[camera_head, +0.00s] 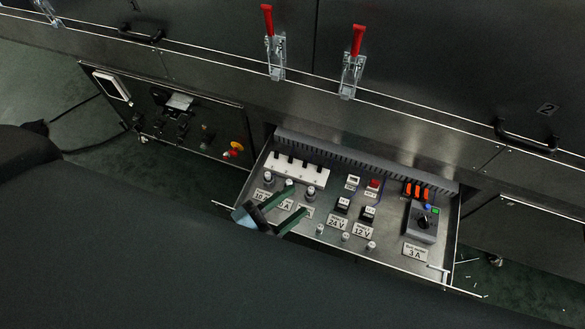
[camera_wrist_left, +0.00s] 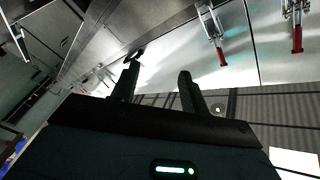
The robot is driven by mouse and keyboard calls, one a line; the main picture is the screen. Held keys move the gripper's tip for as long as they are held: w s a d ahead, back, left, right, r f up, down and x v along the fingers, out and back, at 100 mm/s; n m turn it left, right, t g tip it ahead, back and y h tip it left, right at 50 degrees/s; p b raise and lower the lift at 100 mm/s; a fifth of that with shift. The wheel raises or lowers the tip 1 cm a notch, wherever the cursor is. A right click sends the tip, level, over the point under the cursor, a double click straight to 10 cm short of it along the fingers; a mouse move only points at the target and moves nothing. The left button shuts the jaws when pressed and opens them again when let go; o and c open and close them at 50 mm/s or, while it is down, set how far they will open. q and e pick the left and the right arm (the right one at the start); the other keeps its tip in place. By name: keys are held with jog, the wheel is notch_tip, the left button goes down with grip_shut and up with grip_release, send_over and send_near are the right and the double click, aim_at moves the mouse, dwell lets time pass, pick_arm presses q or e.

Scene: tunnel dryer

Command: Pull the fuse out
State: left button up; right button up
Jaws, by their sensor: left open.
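An open drawer (camera_head: 390,259) holds electrical parts. Several round metal-capped pieces stand in it, including one at the left (camera_head: 268,178) and one farther right (camera_head: 311,192). They look like fuse holders, with labels such as 10 A below; I cannot tell which holds the task's fuse. My left gripper (camera_head: 297,199) is open above the left part of the drawer, its green-lit fingers over the labels and partly hiding them. It appears empty. In the left wrist view the gripper's two dark fingers (camera_wrist_left: 157,82) stand apart with nothing between them. My right gripper is not in view.
A white switch block (camera_head: 298,170) and a grey box with a black knob (camera_head: 422,222) stand in the drawer. Red-handled clamps (camera_head: 273,45) and a black handle (camera_head: 525,135) are on the machine behind. A control panel (camera_head: 170,115) is at the left.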

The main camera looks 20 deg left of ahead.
pick_arm(q)
jog(key=w+d+r+m+g+h+b, duration=0.15)
jog(key=d+m+g+h+b, duration=0.8)
jog(key=m, duration=1.05)
jog(key=m+g+y+b, duration=0.6)
jog(key=m+y+b, duration=1.2)
jog(key=m, duration=0.5)
send_over(289, 181)
jog(key=p, duration=0.1)
jog(key=shift+y, duration=0.45)
jog(key=f, duration=2)
jog(key=shift+s+d+f, duration=0.15)
jog(key=shift+s+d, duration=0.05)
jog(key=shift+w+a+r, duration=0.2)
jog(key=shift+w+a, duration=0.05)
jog(key=shift+a, duration=0.05)
jog(key=shift+f+b, duration=1.25)
jog(key=shift+f, duration=2.65)
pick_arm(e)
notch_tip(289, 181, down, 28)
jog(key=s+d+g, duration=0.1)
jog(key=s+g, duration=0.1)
